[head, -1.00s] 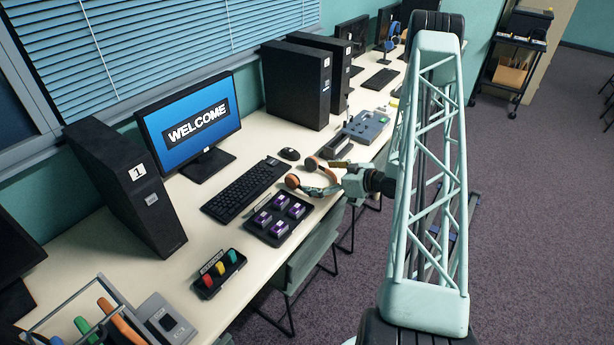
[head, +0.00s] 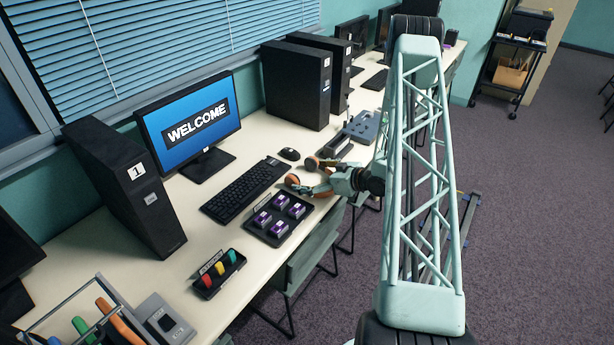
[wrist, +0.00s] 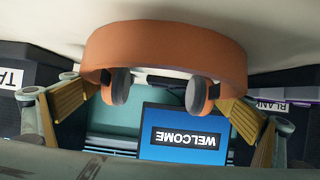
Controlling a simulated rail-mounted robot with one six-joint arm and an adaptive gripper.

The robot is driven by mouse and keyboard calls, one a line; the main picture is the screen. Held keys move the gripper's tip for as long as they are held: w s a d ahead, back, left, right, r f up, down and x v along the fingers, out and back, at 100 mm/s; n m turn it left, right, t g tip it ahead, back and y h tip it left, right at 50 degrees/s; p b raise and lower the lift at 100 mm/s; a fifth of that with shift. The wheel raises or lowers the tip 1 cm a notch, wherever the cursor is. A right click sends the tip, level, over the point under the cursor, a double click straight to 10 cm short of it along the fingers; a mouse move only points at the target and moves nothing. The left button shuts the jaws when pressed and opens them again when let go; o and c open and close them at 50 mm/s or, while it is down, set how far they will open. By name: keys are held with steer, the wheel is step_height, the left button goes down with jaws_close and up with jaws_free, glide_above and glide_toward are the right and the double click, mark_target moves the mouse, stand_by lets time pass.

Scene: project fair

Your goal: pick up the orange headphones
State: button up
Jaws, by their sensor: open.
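The orange headphones (head: 294,182) lie on the long cream desk, to the right of the keyboard, partly hidden by my gripper in the head view. In the wrist view, the headphones' wide orange band (wrist: 165,45) arches across the upper middle, with two dark ear pads below it. My gripper (head: 322,177) is open and low at the desk beside the headphones. In the wrist view the yellowish finger pads of my gripper (wrist: 162,100) stand on either side of the headphones. Contact cannot be told.
A black tray of purple blocks (head: 279,221) lies just in front of the headphones. The keyboard (head: 245,191) and mouse (head: 289,154) are to the left and behind. A grey-blue device (head: 364,127) lies farther along the desk.

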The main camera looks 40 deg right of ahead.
steer(key=c, duration=0.6)
steer(key=shift+r, duration=0.25)
steer(key=shift+r+p, duration=0.3)
steer(key=shift+r, duration=0.9)
steer(key=s+d+r, duration=0.1)
steer(key=s+d, duration=0.1)
steer(key=s, duration=0.5)
steer(key=s+d+r+p, duration=0.1)
steer(key=s, duration=0.7)
steer(key=shift+s+d, duration=0.25)
steer(key=shift+d, duration=0.15)
steer(key=shift+r, duration=0.1)
